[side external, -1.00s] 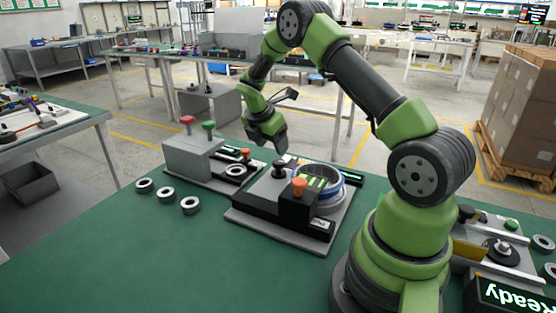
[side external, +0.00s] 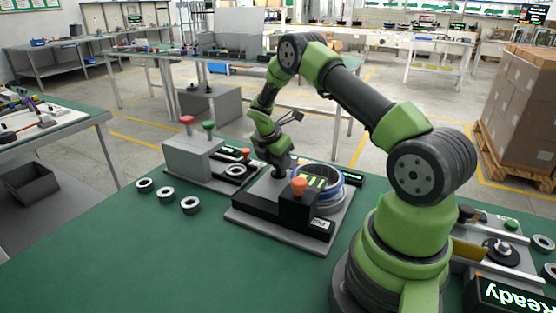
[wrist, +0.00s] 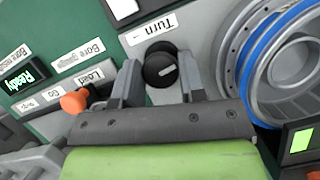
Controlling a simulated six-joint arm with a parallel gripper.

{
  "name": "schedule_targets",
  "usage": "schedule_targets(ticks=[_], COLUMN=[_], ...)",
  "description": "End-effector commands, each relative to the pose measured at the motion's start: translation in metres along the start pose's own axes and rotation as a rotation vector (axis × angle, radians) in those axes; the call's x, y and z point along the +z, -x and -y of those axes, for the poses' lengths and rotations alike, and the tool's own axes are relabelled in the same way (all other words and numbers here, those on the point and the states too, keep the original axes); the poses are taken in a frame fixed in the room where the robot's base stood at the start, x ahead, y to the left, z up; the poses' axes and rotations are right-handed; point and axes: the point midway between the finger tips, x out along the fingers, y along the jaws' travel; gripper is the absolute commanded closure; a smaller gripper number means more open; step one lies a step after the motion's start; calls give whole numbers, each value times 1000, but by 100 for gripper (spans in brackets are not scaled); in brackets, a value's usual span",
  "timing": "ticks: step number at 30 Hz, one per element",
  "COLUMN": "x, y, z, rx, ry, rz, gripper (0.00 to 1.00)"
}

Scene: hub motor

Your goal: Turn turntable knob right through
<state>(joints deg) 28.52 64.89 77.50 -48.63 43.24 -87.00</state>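The turntable knob (wrist: 160,68) is round and black with a white pointer line, beside a "Turn" label (wrist: 160,28) in the wrist view. Its pointer slants slightly up to the right. My gripper (wrist: 163,80) is open, one finger on each side of the knob, with a narrow gap visible on both sides. In the side view my gripper (side external: 277,165) is low over the station and mostly hides the knob. The turntable (wrist: 290,75), a silver round part with a blue ring, lies right of the knob; it also shows in the side view (side external: 328,189).
An orange knob (wrist: 75,101) stands left of my gripper near the "Load" label. Black housings with green displays (side external: 312,183) stand beside the turntable. A grey box (side external: 190,158) with red and green buttons and several loose rings (side external: 167,193) are to the left.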

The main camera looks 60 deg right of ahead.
Motion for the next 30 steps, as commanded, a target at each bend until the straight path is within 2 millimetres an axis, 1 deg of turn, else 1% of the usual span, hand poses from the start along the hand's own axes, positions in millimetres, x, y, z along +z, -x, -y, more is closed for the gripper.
schedule_targets(ticks=[8,14,20,30], x=[0,0,0,0], y=[0,0,0,0], z=[0,-1,-2,-3], rx=[-9,-44,-106,-230], ry=[-25,-111,-260,-560], rz=[0,0,0,-1], gripper=[86,86,86,86])
